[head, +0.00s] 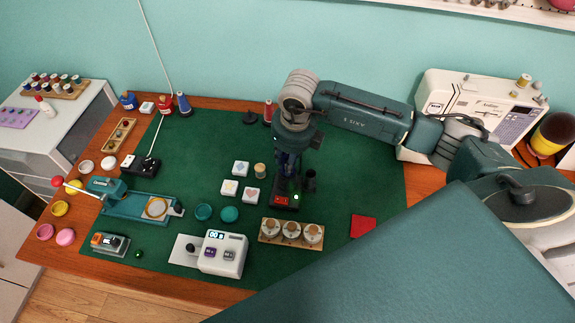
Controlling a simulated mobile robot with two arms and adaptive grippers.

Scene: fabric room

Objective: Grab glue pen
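My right gripper (288,165) points down from the dark teal arm at the middle of the head view. Its fingertips are just above or at a small black base (284,201) with a red display and a green light. The fingers are dark and overlap the back of the base, so I cannot tell whether they are open or shut. I cannot make out a glue pen for certain; it may be hidden by the gripper. A small black cup-like piece (310,181) stands right of the fingers. My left gripper is not in view.
A wooden holder with white jars (291,232), a white device (222,253) and printed blocks (251,194) stand near the base. A sewing machine (486,103) stands at the back right.

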